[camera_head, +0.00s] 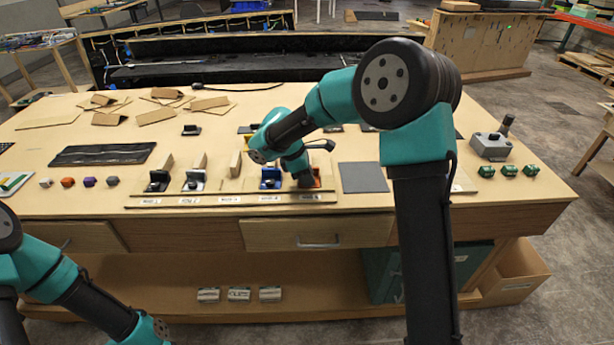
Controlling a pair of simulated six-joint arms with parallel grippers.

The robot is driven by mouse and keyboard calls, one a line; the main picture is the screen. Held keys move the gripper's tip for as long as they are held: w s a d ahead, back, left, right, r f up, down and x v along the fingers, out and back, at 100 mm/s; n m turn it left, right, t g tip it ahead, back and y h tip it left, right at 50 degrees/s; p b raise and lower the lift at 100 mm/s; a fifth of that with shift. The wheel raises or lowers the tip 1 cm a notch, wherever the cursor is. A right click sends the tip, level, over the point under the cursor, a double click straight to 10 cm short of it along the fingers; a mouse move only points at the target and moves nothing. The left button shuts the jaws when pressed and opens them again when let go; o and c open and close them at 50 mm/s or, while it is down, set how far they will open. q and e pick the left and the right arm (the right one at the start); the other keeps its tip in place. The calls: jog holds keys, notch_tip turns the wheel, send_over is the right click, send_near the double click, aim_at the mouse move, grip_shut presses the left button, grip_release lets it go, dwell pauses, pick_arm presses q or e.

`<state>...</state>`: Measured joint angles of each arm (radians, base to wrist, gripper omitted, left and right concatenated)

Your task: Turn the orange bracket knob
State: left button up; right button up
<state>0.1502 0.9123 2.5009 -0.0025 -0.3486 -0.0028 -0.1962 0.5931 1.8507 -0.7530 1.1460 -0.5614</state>
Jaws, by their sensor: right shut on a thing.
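The orange bracket (317,176) is at the right end of a row of bracket knobs on the console board (240,199). My right gripper (305,182) reaches down from above and is shut on its knob. The dark gripper covers much of the orange bracket, so the knob's angle cannot be told. Left of it in the row are a blue bracket (270,178), a grey one (194,180) and a black one (158,181), with upright wooden pieces behind some of them. My left arm shows at the lower left, but its fingertips are out of the picture.
A grey flat pad (363,177) lies just right of the orange bracket. A grey joystick box (490,146) and several green blocks (509,170) are further right. Small coloured knobs (68,182) and a black mat (102,154) are at the left.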

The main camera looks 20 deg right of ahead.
jog(key=shift+r+m, duration=0.15)
jog(key=shift+m, duration=0.35)
jog(key=o, duration=1)
jog(key=shift+c, duration=0.2)
jog(key=v, duration=0.8)
jog(key=shift+d, duration=0.1)
